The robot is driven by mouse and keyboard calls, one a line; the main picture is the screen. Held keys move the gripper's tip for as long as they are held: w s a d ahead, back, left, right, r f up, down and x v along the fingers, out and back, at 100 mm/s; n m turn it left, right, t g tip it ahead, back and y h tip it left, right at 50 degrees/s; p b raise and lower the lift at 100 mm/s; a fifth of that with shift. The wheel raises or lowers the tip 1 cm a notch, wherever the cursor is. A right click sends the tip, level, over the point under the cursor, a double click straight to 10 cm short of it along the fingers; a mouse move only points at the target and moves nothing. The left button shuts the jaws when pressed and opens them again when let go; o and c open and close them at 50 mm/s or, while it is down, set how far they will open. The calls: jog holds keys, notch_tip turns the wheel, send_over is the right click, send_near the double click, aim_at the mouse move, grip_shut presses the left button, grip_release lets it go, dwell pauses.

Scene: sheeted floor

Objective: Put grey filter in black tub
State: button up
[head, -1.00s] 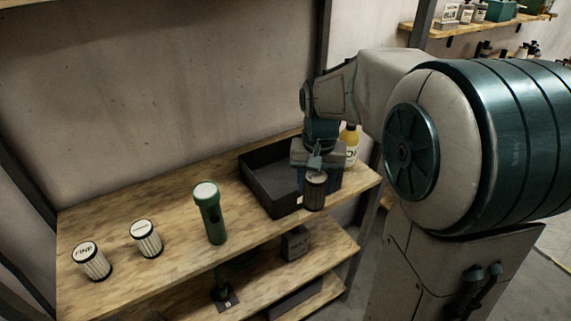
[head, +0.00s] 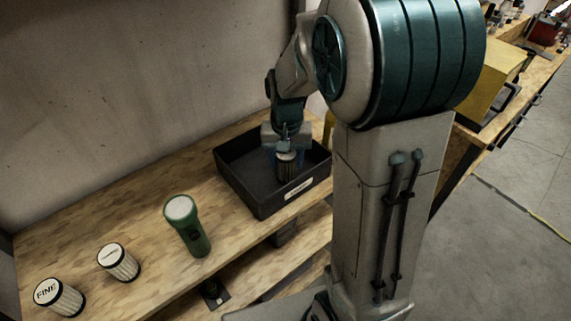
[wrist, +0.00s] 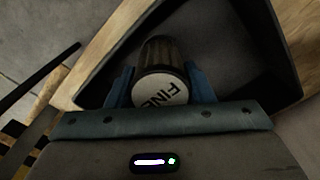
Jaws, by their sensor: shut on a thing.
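The grey filter (head: 286,169) is a dark ribbed cylinder; its pale top, marked FINE, faces the wrist camera (wrist: 160,88). My gripper (head: 287,152) is shut on it from above, with a blue finger on each side in the wrist view. The black tub (head: 242,190) is an open box with a pale label on its front wall, standing on the wooden shelf. The filter hangs upright within the tub's opening, towards its right part. I cannot tell whether its lower end touches the tub floor. The tub looks otherwise empty.
A green torch (head: 188,228) stands on the shelf left of the tub. Two white ribbed filters, one marked FINE (head: 60,297) and another (head: 119,262), stand further left. A yellow bottle (head: 328,128) is partly hidden behind my arm. A lower shelf (head: 240,290) lies below.

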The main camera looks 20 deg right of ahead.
aim_at(286, 167)
jog(key=shift+f, duration=1.5)
jog(key=shift+f, duration=0.2)
jog(key=o, duration=1)
jog(key=shift+r, duration=0.15)
